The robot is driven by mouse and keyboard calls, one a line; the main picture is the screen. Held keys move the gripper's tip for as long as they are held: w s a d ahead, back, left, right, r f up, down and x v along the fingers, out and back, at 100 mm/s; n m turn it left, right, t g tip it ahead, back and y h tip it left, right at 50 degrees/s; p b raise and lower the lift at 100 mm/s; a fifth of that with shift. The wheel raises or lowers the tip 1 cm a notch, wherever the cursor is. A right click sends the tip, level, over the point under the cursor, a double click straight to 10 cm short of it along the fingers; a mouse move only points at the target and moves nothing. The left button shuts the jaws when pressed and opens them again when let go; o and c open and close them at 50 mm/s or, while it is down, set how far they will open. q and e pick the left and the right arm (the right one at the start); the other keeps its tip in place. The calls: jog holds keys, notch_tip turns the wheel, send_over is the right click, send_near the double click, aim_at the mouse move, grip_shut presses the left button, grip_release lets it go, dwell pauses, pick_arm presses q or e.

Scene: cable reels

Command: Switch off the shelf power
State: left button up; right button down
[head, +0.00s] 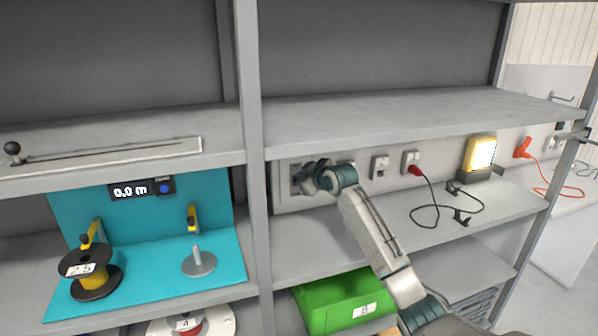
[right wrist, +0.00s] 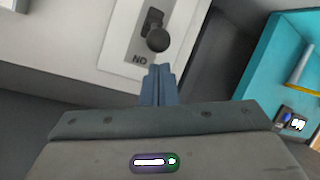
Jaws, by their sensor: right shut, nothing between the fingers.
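The power switch is a dark round-knobbed lever (right wrist: 158,38) on a pale plate (right wrist: 128,28) in the right wrist view. The letters N and O show on the plate beside the lever, on the gripper's side. My right gripper (right wrist: 158,82) is shut and empty, its fingertips just short of the knob with a small gap showing. In the head view my right gripper (head: 304,180) is at the left end of the wall panel (head: 284,199) and hides most of the switch. A work lamp (head: 483,154) on the shelf is lit. My left gripper is not in view.
A red plug (head: 414,169) sits in a socket, with a black cable (head: 434,205) on the shelf. A shelf post (head: 254,150) stands left of the switch. The upper shelf (head: 400,115) overhangs it. A cyan reel station (head: 150,230) is left.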

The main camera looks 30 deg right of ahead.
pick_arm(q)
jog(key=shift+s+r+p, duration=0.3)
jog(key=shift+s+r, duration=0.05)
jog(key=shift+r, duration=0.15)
pick_arm(e)
jog(key=x, duration=0.2)
jog(key=shift+w+f, duration=0.2)
jog(key=shift+w, duration=0.15)
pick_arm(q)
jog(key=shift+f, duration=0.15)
